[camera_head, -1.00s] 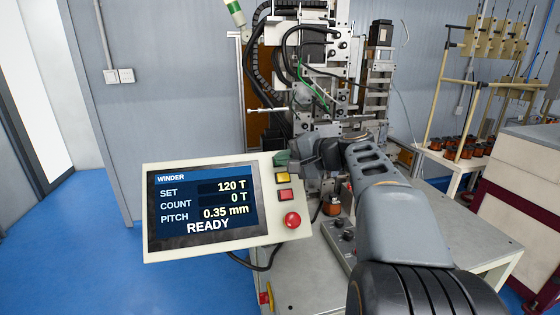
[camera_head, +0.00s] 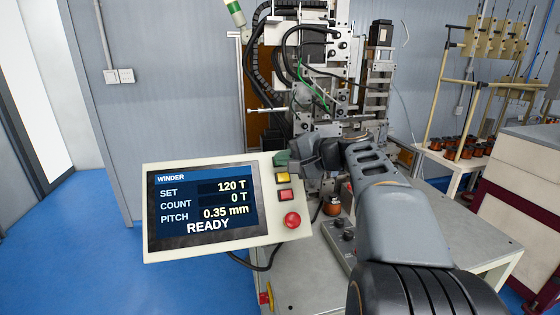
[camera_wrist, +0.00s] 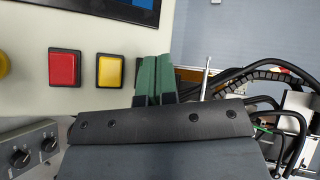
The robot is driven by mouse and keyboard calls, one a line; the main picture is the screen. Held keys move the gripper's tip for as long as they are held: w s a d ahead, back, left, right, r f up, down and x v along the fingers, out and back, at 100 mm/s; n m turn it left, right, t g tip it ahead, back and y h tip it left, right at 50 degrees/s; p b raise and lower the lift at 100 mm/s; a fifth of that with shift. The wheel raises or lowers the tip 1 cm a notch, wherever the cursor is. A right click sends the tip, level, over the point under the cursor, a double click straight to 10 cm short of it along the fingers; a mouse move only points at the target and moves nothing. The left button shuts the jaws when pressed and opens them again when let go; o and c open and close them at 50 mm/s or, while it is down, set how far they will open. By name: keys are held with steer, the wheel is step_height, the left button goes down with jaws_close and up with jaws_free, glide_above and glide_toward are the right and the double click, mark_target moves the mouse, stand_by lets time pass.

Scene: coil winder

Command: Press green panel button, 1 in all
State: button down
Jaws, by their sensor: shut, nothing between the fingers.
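The winder's control panel (camera_head: 155,254) stands tilted in front of the machine, its screen (camera_head: 208,208) reading READY and COUNT 0 T. The yellow button (camera_head: 283,177) and red square button (camera_head: 285,195) sit in a column on its right side. My gripper (camera_head: 281,158) is at the top of that column, its green fingertips over the panel's upper right corner. In the wrist view my gripper (camera_wrist: 154,75) is shut and empty, beside the yellow button (camera_wrist: 110,71). The green button is hidden behind the fingers; a dark edge shows beside them. I cannot tell whether they touch it.
A round red button (camera_head: 292,220) is lower on the panel. A knob box (camera_head: 342,235) stands on the grey table (camera_head: 430,250) right of it. Winder cables and brackets (camera_head: 300,80) rise close behind my gripper. Blue floor (camera_head: 80,230) is clear at left.

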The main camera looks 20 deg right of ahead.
steer(key=shift+w+f, duration=0.15)
stand_by(0.3)
steer(key=shift+w+d+f+b, duration=0.1)
steer(key=shift+w+f+b, duration=0.1)
steer(key=shift+b, duration=0.15)
